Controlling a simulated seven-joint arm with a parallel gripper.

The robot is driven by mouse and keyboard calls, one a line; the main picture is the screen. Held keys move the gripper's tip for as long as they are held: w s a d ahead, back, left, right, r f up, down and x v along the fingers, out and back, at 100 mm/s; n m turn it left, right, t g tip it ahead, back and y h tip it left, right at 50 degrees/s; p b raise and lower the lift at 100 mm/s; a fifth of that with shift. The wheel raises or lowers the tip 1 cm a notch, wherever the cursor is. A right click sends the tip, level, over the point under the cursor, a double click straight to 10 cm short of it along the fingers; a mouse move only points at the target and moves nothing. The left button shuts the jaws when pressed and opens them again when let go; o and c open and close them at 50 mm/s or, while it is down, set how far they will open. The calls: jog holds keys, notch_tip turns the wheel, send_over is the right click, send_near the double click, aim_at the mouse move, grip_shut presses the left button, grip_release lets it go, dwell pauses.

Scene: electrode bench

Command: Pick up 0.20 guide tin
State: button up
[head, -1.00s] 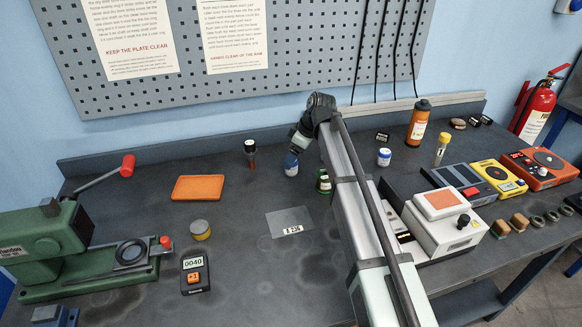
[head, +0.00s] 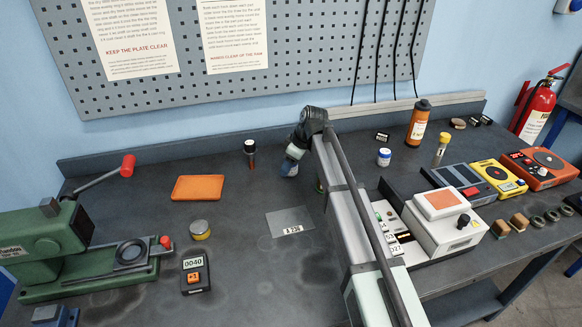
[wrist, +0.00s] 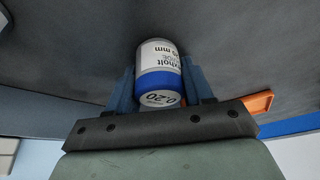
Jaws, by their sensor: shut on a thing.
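The 0.20 guide tin (wrist: 158,62) is a small cylinder with a white label, a blue band and "0.20" on its end. In the wrist view it sits between the two blue fingers of my gripper (wrist: 160,82), which is shut on it. In the head view my gripper (head: 290,167) is low over the bench, right of the dark bottle with a red band. There the tin is mostly hidden by the fingers. I cannot tell whether it still touches the bench.
A clear sheet (head: 289,221) lies in front of my gripper. A green tin (head: 320,186) is partly hidden behind my arm. A blue-and-white jar (head: 384,157) stands to the right.

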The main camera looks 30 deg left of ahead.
jog(key=c, duration=0.5)
jog(key=shift+o, duration=0.2)
jog(key=shift+r, duration=0.1)
